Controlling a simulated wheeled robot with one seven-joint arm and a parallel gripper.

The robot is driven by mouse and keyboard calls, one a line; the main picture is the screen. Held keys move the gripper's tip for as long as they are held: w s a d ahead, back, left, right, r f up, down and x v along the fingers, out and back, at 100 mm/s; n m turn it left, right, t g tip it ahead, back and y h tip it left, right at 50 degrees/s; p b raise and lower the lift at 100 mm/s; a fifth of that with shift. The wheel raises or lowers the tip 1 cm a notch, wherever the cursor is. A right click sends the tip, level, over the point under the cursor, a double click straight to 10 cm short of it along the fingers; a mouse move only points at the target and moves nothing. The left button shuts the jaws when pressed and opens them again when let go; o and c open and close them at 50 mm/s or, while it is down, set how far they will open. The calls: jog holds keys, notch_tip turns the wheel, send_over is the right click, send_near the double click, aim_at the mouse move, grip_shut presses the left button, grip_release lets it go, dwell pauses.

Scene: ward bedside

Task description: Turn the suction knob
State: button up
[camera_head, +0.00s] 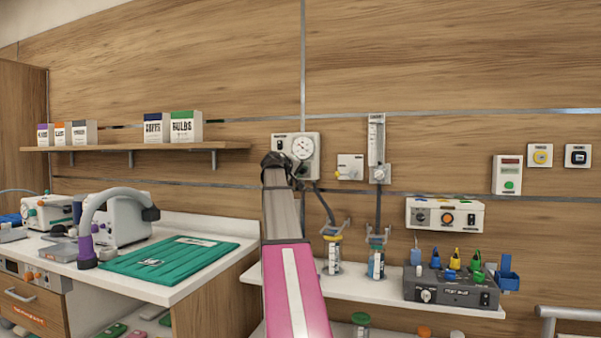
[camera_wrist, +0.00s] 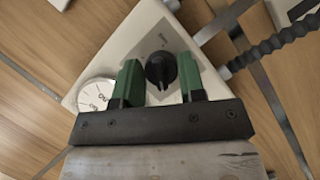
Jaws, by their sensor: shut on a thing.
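The white suction regulator (camera_head: 302,141) with a round gauge hangs on the wood wall, at the centre of the head view. My arm and dark gripper (camera_head: 279,162) cover its lower left part, and the knob is hidden there. In the wrist view the regulator (camera_wrist: 147,35) appears tilted, with its gauge (camera_wrist: 94,94) at left. The black suction knob (camera_wrist: 161,72) sits between the two green fingers of my gripper (camera_wrist: 160,76), one on each side. My gripper is shut on the knob.
A corrugated dark hose (camera_wrist: 272,46) runs off at upper right in the wrist view. A flowmeter (camera_head: 377,140) is on the wall to the right. Below are a white shelf (camera_head: 350,289) with jars and a counter (camera_head: 160,287) with a green mat (camera_head: 180,262).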

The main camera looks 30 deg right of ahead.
jog(key=o, duration=0.9)
jog(key=shift+c, duration=0.2)
jog(key=v, duration=1.1)
jog(key=shift+d, duration=0.1)
